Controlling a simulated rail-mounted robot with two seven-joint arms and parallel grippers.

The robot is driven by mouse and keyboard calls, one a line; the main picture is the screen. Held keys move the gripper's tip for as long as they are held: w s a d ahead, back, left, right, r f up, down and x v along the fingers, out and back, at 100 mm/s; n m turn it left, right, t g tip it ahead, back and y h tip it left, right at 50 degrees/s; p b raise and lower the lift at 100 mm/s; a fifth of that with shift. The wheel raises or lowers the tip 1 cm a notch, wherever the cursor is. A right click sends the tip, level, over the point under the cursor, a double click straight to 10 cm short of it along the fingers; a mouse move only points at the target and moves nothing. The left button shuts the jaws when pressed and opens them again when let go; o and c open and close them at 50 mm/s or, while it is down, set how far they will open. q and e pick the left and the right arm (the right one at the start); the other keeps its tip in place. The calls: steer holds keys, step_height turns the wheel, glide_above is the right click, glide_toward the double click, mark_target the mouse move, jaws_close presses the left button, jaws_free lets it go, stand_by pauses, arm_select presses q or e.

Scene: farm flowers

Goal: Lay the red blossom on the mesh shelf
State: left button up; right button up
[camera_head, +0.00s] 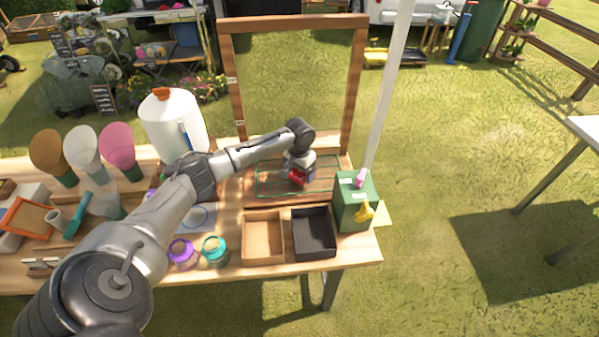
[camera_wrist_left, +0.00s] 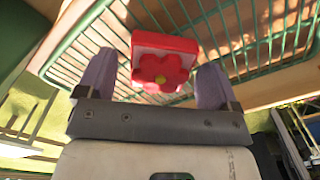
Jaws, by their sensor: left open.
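My left gripper is open. Whether the blossom rests fully on the wires is hard to tell. My right gripper is not in view.
A wooden frame (camera_head: 233,90) stands behind the shelf. In front are a light wooden tray (camera_head: 263,257) and a black tray (camera_head: 314,250). A green box (camera_head: 352,215) with a yellow and a pink flower stands right. A white jug (camera_head: 170,120) and coloured cones (camera_head: 118,146) stand left.

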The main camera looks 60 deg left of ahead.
mark_target(300, 173)
arm_select(q)
step_height(300, 173, up, 12)
steer(key=p, duration=0.2)
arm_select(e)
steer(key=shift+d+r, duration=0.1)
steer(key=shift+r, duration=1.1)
arm_select(q)
steer(key=shift+f, duration=0.1)
